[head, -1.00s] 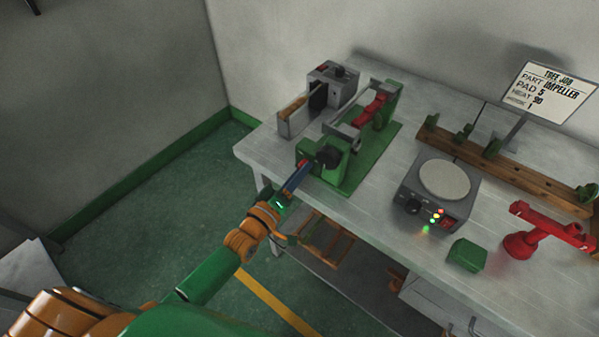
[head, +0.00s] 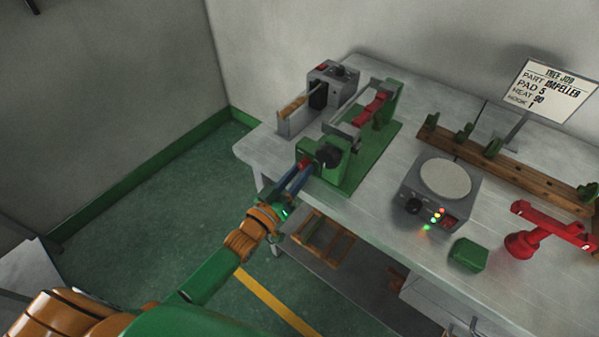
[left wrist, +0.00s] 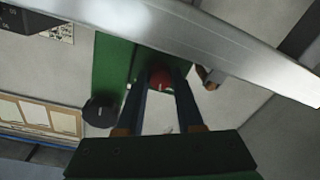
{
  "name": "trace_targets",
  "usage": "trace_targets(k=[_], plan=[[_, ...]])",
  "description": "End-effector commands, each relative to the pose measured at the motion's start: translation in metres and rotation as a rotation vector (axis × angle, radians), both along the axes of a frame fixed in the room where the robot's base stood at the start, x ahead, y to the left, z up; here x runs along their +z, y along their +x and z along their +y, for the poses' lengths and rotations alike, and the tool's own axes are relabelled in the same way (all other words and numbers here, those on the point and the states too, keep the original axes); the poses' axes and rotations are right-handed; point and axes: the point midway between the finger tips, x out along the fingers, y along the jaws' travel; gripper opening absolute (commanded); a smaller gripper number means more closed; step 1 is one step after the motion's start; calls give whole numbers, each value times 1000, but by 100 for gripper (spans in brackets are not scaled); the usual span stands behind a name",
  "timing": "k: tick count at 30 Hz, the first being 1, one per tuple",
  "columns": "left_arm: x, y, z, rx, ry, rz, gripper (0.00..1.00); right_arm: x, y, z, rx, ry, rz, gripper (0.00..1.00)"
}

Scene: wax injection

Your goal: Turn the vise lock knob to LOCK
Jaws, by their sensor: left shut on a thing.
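The green vise (head: 352,172) stands at the left end of the bench, with a black knob (head: 329,157) on its near end. A small red knob (head: 303,163) sits on the vise's near left side. My left gripper (head: 301,170) reaches it from the front left. In the left wrist view the red knob (left wrist: 160,77) lies between the two dark blue fingertips, which are shut on it. A white mark shows on its face. The black knob (left wrist: 98,112) is left of the fingers, apart from them. No lock lettering is readable. My right gripper is out of view.
A grey box machine (head: 333,85) stands behind the vise. A hot plate unit (head: 440,195) with lit lamps, a green block (head: 467,255) and a red stand (head: 540,235) are to the right. A silver bar (left wrist: 190,35) crosses above the fingers in the wrist view.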

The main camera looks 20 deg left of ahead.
Motion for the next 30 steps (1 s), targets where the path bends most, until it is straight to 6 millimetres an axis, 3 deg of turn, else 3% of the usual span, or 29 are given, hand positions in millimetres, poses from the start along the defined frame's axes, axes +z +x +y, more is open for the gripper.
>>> trace_targets(k=[30], plan=[[-2, 1, 3, 0, 838, -304, 0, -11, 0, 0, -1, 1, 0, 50]])
